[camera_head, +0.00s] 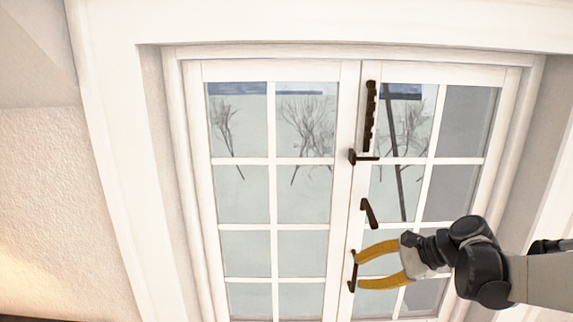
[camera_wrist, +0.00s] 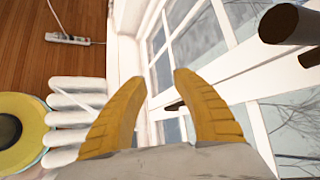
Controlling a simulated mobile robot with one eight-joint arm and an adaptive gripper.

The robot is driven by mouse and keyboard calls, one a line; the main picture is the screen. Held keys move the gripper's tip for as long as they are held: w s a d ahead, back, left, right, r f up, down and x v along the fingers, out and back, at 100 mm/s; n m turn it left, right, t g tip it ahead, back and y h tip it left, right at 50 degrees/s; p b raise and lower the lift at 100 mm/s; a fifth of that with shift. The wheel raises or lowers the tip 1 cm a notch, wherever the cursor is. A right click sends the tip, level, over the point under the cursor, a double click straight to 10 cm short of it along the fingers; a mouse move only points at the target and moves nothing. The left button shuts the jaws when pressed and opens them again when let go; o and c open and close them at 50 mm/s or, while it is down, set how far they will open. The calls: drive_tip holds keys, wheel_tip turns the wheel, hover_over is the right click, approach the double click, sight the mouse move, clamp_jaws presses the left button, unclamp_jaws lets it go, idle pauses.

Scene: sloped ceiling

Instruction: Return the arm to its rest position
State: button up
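My gripper (camera_head: 358,270) has yellow fingers and is open, in front of the white glazed double doors (camera_head: 346,190) in the head view. My arm reaches in from the right edge. A dark lower handle (camera_head: 352,272) shows by the fingertips; I cannot tell whether they touch it. In the wrist view my gripper (camera_wrist: 158,78) has its fingers spread, with nothing held between them. A small dark piece shows beyond them, partly hidden by the right finger.
More dark door hardware includes a middle lever (camera_head: 369,213) and an upper latch (camera_head: 362,157). A dark fitting (camera_wrist: 288,25) looms close at the wrist view's upper right. A white ribbed radiator (camera_wrist: 78,118), a yellow round object (camera_wrist: 35,145) and a power strip (camera_wrist: 68,38) are at left.

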drive_tip(key=s+n+t+h, duration=0.2)
drive_tip(key=s+n+h, duration=0.7)
drive_tip(key=s+n, duration=0.6)
drive_tip(key=s, duration=0.6)
drive_tip(key=shift+d+r, duration=0.15)
drive_tip(key=shift+d, duration=0.05)
